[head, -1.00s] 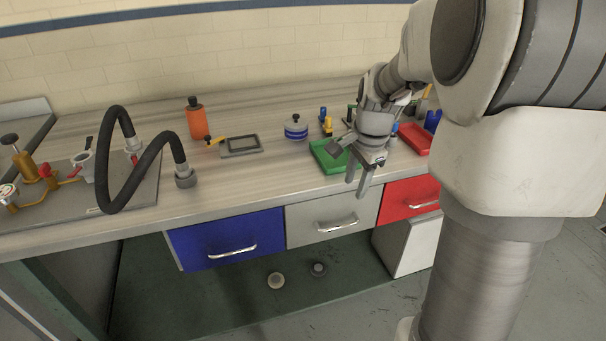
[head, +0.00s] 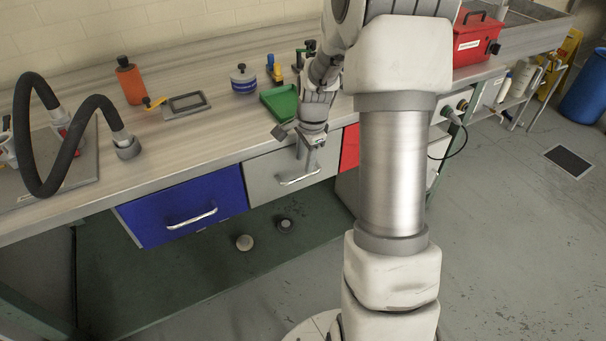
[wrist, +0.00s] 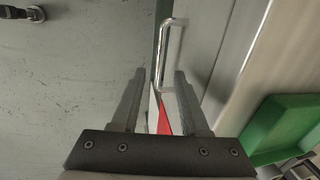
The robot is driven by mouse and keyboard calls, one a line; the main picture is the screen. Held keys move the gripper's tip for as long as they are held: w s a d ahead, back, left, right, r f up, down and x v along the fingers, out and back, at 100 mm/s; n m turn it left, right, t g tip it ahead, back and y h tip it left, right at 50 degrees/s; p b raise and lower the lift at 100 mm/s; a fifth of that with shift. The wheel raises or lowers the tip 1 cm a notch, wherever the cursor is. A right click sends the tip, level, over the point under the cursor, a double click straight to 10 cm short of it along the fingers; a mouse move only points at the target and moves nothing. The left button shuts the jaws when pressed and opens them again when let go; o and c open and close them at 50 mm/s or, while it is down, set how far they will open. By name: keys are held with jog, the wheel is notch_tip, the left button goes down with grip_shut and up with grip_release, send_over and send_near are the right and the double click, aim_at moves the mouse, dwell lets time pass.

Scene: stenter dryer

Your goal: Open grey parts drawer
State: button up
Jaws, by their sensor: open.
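The grey parts drawer (head: 262,178) is under the worktop, between the blue and red drawers, and its front looks shut. Its silver bar handle (head: 299,178) runs along the front; it also shows in the wrist view (wrist: 163,58). My gripper (head: 308,164) points down in front of the drawer, just above the handle in the head view. In the wrist view the fingers (wrist: 158,75) are open and empty. The handle lies ahead, between the lines of the two fingers. Whether a finger touches it cannot be told. The arm hides the drawer's upper right part.
The blue drawer (head: 170,212) is to the left and the red drawer (head: 349,150) to the right. A green tray (head: 275,103) stands on the worktop above, near its edge. The floor (head: 520,230) at right is mostly clear.

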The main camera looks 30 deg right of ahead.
aim_at(302, 176)
jog(key=f, duration=0.2)
jog(key=w+f+b, duration=0.1)
jog(key=f, duration=0.2)
jog(key=shift+f, duration=0.2)
grip_shut()
dwell(1.2)
